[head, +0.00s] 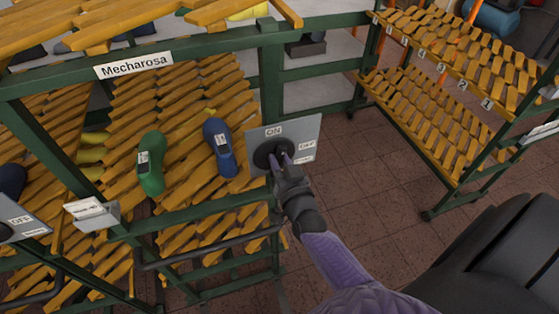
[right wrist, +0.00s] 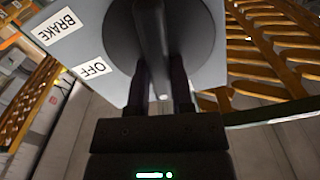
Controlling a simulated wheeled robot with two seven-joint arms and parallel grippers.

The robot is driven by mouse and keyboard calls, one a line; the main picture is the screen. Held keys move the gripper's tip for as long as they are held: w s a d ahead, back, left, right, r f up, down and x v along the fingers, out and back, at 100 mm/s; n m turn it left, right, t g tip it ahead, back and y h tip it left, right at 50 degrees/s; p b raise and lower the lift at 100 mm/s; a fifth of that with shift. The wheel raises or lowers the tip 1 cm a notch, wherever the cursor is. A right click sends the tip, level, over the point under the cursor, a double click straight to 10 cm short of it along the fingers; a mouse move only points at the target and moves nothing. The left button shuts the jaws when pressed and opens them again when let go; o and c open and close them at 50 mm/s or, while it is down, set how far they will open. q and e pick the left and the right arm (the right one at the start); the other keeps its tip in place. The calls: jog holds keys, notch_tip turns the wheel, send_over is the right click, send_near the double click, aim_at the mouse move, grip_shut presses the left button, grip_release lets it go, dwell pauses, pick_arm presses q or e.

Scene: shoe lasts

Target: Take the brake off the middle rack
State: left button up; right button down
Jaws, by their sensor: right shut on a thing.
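The middle rack (head: 177,208) has a green frame with yellow slats and a "Mecharosa" sign. A grey brake panel (head: 303,130) is on its right side, with an ON label at the top and OFF at the right. A round black dial (head: 262,152) sits on the panel. In the right wrist view the dial (right wrist: 205,40) carries a black bar handle (right wrist: 152,45) with a white dot near its end. My right gripper (head: 280,160) is shut on the handle, one finger on each side. The wrist view shows BRAKE and OFF labels upside down. My left gripper is not in view.
A green last (head: 150,165) and a blue last (head: 219,148) lie on the middle rack's slats. Another rack (head: 430,115) with numbered shelves stands at the right. A second panel (head: 22,218) marked OFF is at the far left. Tiled floor (head: 365,185) is clear between the racks.

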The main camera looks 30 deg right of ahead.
jog(key=m, duration=0.3)
jog(key=shift+d+f+m, duration=0.15)
jog(key=shift+m, duration=0.25)
jog(key=m, duration=0.3)
jog(key=shift+d+f+m+b, duration=0.1)
jog(key=shift+m+b, duration=0.2)
jog(key=shift+b, duration=0.1)
jog(key=shift+s+d+f+m+b, duration=0.15)
jog(key=shift+m+b, duration=0.35)
jog(key=shift+m, duration=1.4)
jog(key=shift+w+a+f+m+b, duration=0.15)
jog(key=shift+m+b, duration=0.3)
jog(key=shift+m, duration=1.45)
jog(key=shift+s, duration=0.1)
jog(key=c, duration=0.5)
grip_release()
jog(key=shift+d, duration=0.1)
